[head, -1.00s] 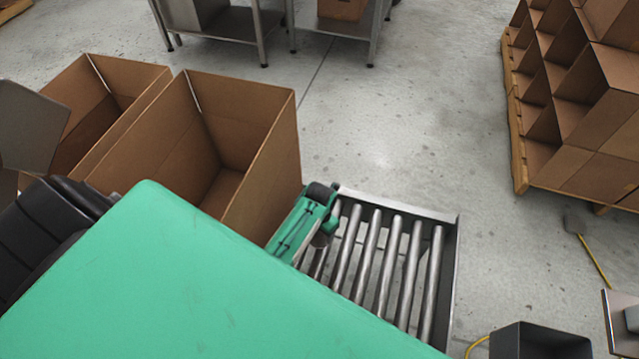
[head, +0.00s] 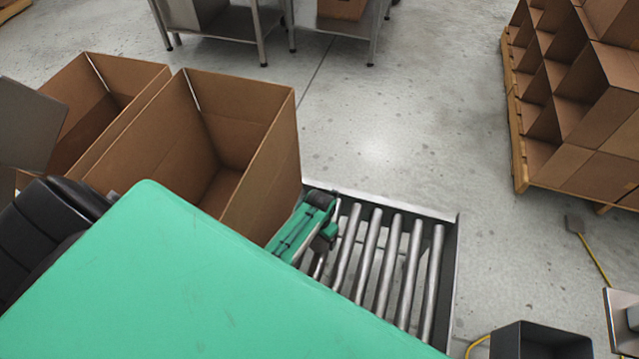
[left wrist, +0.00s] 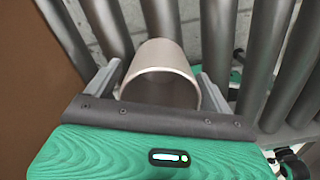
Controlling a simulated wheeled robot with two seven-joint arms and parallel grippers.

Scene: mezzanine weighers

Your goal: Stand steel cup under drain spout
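The steel cup (left wrist: 160,75) shows in the left wrist view, with its round mouth towards the camera and its body reaching away over metal rollers. My left gripper (left wrist: 161,72) has one grey finger on each side of the cup. Narrow gaps seem to show between the fingertips and the cup wall, so it looks open around the cup. In the head view my left gripper (head: 322,246) is low over the near left part of the roller conveyor; the cup is not clear there. I cannot make out a drain spout. My right gripper is not in view.
The roller conveyor (head: 452,270) has bare rollers to the right of my gripper. An open cardboard box (head: 268,150) stands close on its left, with another box (head: 140,78) beyond. A dark bin (head: 540,345) stands lower right. A pallet (head: 520,160) carries stacked cartons.

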